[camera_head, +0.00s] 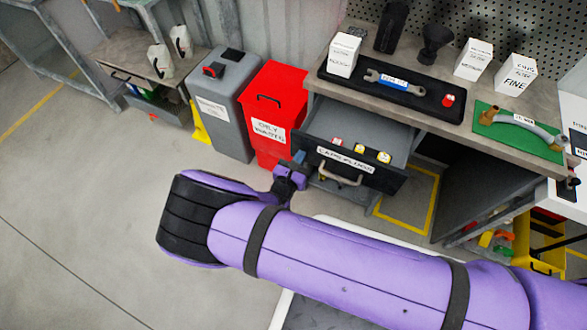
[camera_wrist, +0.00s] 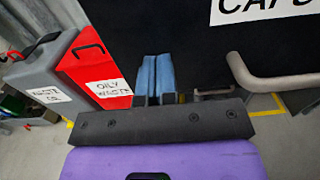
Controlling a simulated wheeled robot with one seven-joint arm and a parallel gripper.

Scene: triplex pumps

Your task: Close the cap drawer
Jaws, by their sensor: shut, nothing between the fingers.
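The cap drawer (camera_head: 346,169) is pulled out below the workbench in the head view. Its black front carries a white label reading "CAPS" and more text, and a light metal handle (camera_head: 340,178). Several small caps with red and yellow show inside it. In the wrist view the black drawer front (camera_wrist: 190,35) fills the upper right, with its handle (camera_wrist: 280,80) at the right. My gripper (camera_wrist: 153,75) has blue fingers held together with nothing between them. It is in front of the drawer front, left of the handle. I cannot tell whether the fingertips touch the front.
A red oily waste bin (camera_head: 272,112) and a grey bin (camera_head: 222,105) stand left of the drawer. The workbench top (camera_head: 455,127) holds a black tray with a wrench, white boxes and a green mat. An open lower cabinet is at the right. Floor at the left is clear.

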